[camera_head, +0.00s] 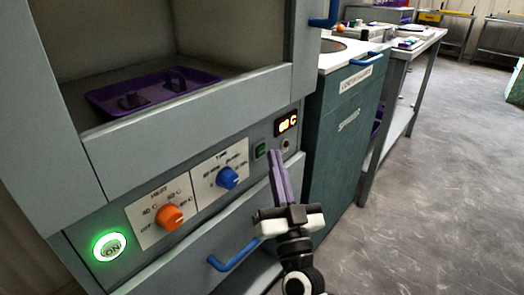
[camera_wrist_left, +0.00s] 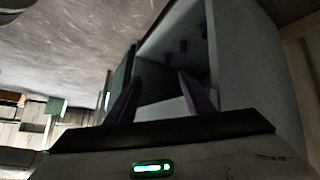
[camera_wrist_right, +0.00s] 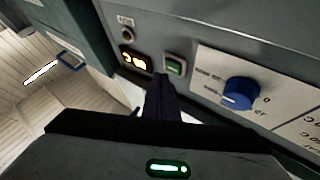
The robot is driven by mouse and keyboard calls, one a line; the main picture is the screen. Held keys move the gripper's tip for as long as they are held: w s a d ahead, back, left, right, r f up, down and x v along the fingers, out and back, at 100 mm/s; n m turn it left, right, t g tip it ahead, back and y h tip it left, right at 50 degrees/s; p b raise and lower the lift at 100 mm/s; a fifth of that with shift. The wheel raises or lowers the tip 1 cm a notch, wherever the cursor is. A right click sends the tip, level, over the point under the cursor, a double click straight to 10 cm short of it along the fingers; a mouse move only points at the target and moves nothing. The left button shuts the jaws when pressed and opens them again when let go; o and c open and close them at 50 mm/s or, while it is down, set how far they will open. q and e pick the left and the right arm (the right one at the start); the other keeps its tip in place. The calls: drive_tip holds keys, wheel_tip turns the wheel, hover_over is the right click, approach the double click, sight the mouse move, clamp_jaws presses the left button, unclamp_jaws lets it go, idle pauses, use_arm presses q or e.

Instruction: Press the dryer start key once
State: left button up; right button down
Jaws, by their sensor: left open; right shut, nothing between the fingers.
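The dryer's front panel has a small green square key (camera_head: 261,151) between the blue time knob and the lit display. I take it to be the start key; it also shows in the right wrist view (camera_wrist_right: 174,66). My right gripper (camera_head: 274,152) is shut and empty, its fingertips just right of the key in the head view. In the right wrist view the fingertips (camera_wrist_right: 161,76) lie just below and left of the key; whether they touch the panel I cannot tell. My left gripper (camera_wrist_left: 156,84) is open and empty, seen only in the left wrist view.
The panel also has a blue knob (camera_head: 228,178), an orange knob (camera_head: 169,217), a glowing green ON button (camera_head: 109,246) and an orange display (camera_head: 287,123). A purple tray (camera_head: 150,91) sits in the open chamber. A blue drawer handle (camera_head: 233,256) juts out below. Floor is clear right.

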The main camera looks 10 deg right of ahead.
drive_tip(key=shift+w+a, duration=0.1)
drive_tip(key=shift+w, duration=0.05)
idle(0.8)
drive_tip(key=shift+w+a, duration=0.2)
drive_tip(key=shift+w+a, duration=0.2)
drive_tip(key=shift+w, duration=0.1)
idle(0.7)
idle(0.3)
drive_tip(key=shift+s+d+p, duration=0.5)
drive_tip(key=shift+s+p, duration=0.1)
drive_tip(key=shift+s, duration=0.05)
